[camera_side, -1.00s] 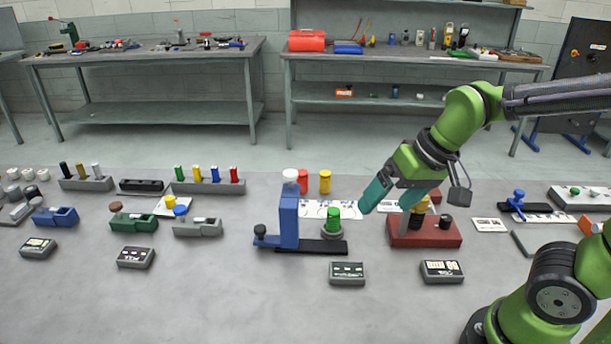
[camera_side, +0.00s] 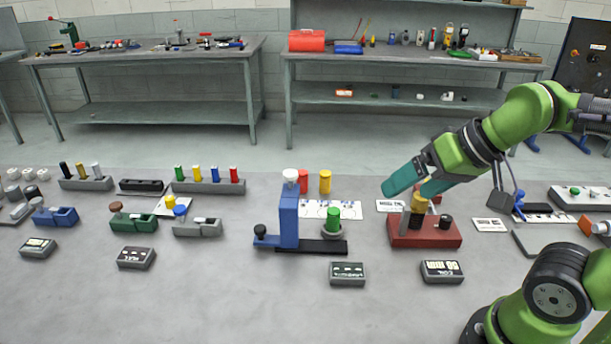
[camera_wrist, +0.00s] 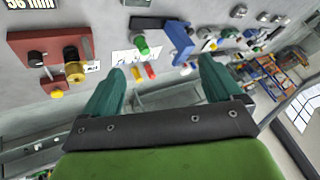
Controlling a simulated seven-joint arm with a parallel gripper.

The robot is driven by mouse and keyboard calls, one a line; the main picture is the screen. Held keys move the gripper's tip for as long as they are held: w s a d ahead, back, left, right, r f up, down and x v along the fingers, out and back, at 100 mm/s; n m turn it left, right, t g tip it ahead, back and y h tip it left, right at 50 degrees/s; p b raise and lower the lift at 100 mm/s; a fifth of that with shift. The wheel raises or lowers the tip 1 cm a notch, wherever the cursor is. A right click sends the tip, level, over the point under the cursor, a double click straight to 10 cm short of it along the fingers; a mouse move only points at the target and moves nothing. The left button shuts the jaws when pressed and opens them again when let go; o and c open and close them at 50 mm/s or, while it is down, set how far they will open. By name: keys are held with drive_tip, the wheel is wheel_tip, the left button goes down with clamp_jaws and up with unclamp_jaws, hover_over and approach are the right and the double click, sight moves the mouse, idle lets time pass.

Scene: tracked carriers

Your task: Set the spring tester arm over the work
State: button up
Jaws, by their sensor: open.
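A blue upright (camera_side: 289,218) with a white knob on top (camera_side: 290,175) stands on a dark base strip (camera_side: 312,247). A green cylinder (camera_side: 333,217) sits in a grey cup on the strip, right of the upright. I cannot tell for sure that this is the spring tester. A red-brown block (camera_side: 425,236) with a grey post and a yellow-topped piece (camera_side: 419,203) stands further right. My gripper (camera_side: 406,191) is open and empty, teal fingers apart, above and behind that block. In the wrist view the blue upright (camera_wrist: 178,36) and green cylinder (camera_wrist: 142,46) lie beyond the fingertips.
Display boxes (camera_side: 347,273) and (camera_side: 441,271) lie in front of the two units. A red cylinder (camera_side: 303,181) and a yellow cylinder (camera_side: 325,181) stand behind the blue upright. Peg racks and small fixtures fill the left. The front of the table is mostly clear.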

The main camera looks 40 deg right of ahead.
idle(0.3)
drive_tip(key=shift+f, duration=0.1)
drive_tip(key=shift+c, duration=1.2)
drive_tip(key=shift+w+a+f+g, duration=0.4)
drive_tip(key=shift+w+f+g, duration=0.2)
drive_tip(key=shift+w+f, duration=0.1)
drive_tip(key=c, duration=0.4)
drive_tip(key=n+g+h, duration=0.2)
drive_tip(key=n+g, duration=0.4)
drive_tip(key=n, duration=0.3)
hover_over(260, 227)
drive_tip(key=shift+f, duration=1.1)
wheel_tip(260, 227, down, 16)
drive_tip(key=shift+f, duration=0.2)
drive_tip(key=shift+m, duration=0.3)
clamp_jaws()
